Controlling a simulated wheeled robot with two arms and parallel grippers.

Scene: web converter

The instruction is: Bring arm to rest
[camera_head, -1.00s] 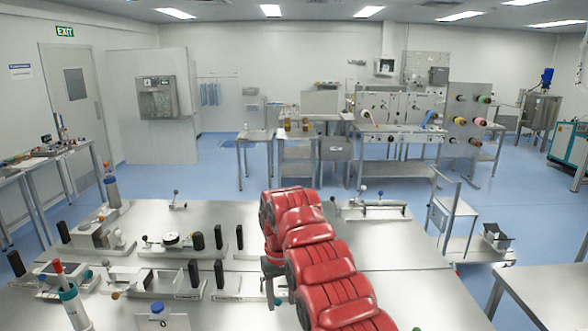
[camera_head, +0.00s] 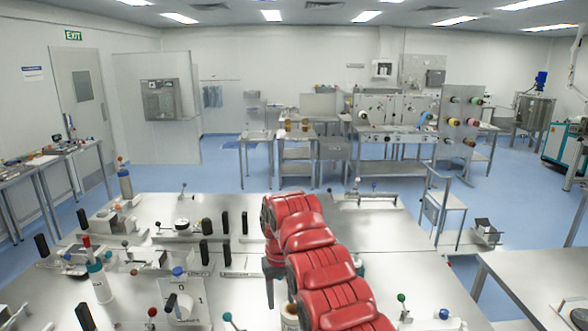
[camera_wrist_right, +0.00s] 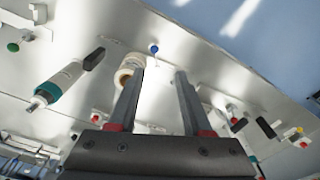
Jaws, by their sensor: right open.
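My right arm (camera_head: 320,262), in red covers, reaches from the bottom right of the head view over the steel bench (camera_head: 240,285). Its right gripper (camera_head: 271,288) points down at the arm's far end, partly hidden by the arm. In the right wrist view the two fingers (camera_wrist_right: 160,76) stand apart with nothing between them. A pale tape roll (camera_wrist_right: 130,68) shows just beside the left finger; whether they touch I cannot tell. My left arm and gripper are not in view.
Clamps, dark upright handles and a white bottle (camera_head: 98,282) crowd the bench's left half. A small fixture (camera_head: 366,201) stands at its back right. A second steel table (camera_head: 535,275) is at the right. Blue floor (camera_head: 222,176) lies open behind the bench.

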